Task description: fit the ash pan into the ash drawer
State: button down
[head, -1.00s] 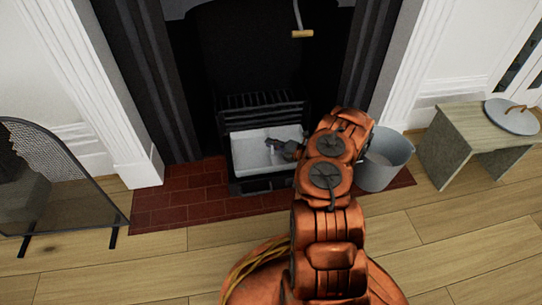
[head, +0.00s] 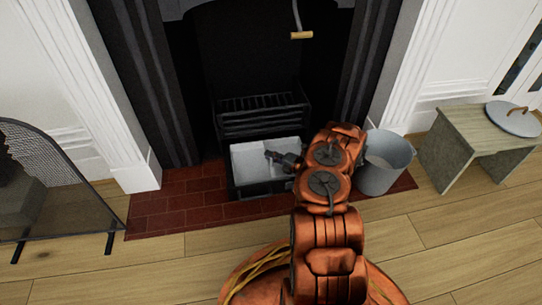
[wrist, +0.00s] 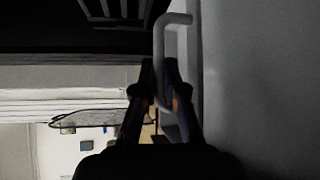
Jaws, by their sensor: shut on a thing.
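The ash pan (head: 248,160) is a pale grey, shallow tray in the head view, low in the fireplace in front of the grate. It sits in or just over the black ash drawer (head: 262,190), whose front edge shows below it. I cannot tell whether the pan rests on the drawer floor. My gripper (head: 273,156) is over the pan's middle, reaching in from the right. In the wrist view, my gripper (wrist: 160,66) is shut on the pan's grey bent handle (wrist: 176,19). The pan's right side is partly hidden by my arm.
The black barred grate (head: 262,115) stands directly behind. A grey bucket (head: 384,162) is on the right, close to my arm. A wooden bench (head: 462,130) with a round lid (head: 514,119) stands further right. A mesh screen (head: 55,175) is at left. Floor in front is clear.

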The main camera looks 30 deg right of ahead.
jog(key=shift+f, duration=0.35)
